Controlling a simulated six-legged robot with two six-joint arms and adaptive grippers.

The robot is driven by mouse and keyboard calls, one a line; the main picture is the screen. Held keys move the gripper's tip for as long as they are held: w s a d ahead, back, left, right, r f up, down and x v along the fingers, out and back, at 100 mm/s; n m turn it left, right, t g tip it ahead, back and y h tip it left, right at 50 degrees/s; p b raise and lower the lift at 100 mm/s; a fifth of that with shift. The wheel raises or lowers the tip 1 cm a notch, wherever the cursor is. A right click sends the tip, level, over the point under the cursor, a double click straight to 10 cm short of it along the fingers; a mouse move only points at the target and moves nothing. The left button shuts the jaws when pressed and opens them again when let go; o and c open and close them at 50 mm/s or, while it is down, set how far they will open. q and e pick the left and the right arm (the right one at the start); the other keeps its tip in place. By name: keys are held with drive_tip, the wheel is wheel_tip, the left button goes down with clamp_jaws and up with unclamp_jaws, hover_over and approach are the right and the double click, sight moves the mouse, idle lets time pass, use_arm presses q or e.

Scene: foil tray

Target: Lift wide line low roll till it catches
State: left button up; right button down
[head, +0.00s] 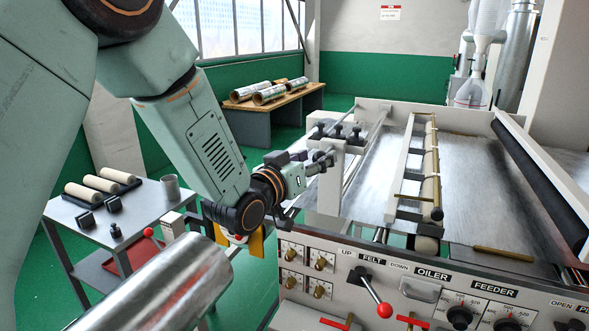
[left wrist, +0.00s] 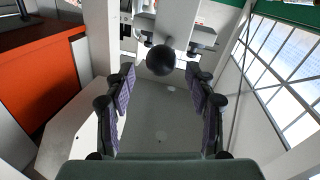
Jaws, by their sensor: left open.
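My left gripper (head: 322,160) is at the near left corner of the machine, beside a white block topped with several black knobs (head: 338,131). In the left wrist view the gripper (left wrist: 159,84) is open, its padded fingers apart. A black ball knob (left wrist: 161,60) shows centred between and just beyond the fingertips; I cannot tell whether they touch it. A cream roll (head: 431,170) lies along a white frame across the machine bed. Which part is the wide line low roll I cannot tell. My right gripper is not in view.
The front panel carries a red-knobbed lever (head: 376,296) by the FELT label, plus dials. A shiny metal cylinder (head: 160,290) fills the lower left foreground. A side table (head: 85,225) holds cream rolls; a bench (head: 270,108) with patterned rolls stands behind.

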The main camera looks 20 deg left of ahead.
use_arm(q)
drive_tip(key=v, duration=0.9)
drive_tip(key=shift+s+r, duration=0.15)
drive_tip(key=shift+s, duration=0.1)
drive_tip(key=shift+w, duration=0.25)
drive_tip(key=s+f+n+g+y+b, duration=0.1)
drive_tip(key=s+f+g+b, duration=0.25)
drive_tip(key=f, duration=0.75)
drive_tip(key=s+f+g+y+b, duration=0.1)
drive_tip(key=s+f+g+b, duration=0.2)
drive_tip(key=f, duration=0.9)
drive_tip(key=s+f+n+g+y+b, duration=0.1)
drive_tip(key=s+f+g+b, duration=0.2)
drive_tip(key=f, duration=0.8)
drive_tip(key=s+f+m+g+y+b, duration=0.1)
drive_tip(key=s+f+g+b, duration=0.7)
drive_tip(key=s+f, duration=1.8)
wheel_tip(320, 180, down, 3)
drive_tip(key=a+b, duration=0.1)
drive_tip(key=b, duration=0.3)
drive_tip(key=shift+s+b, duration=0.25)
drive_tip(key=shift+b, duration=0.05)
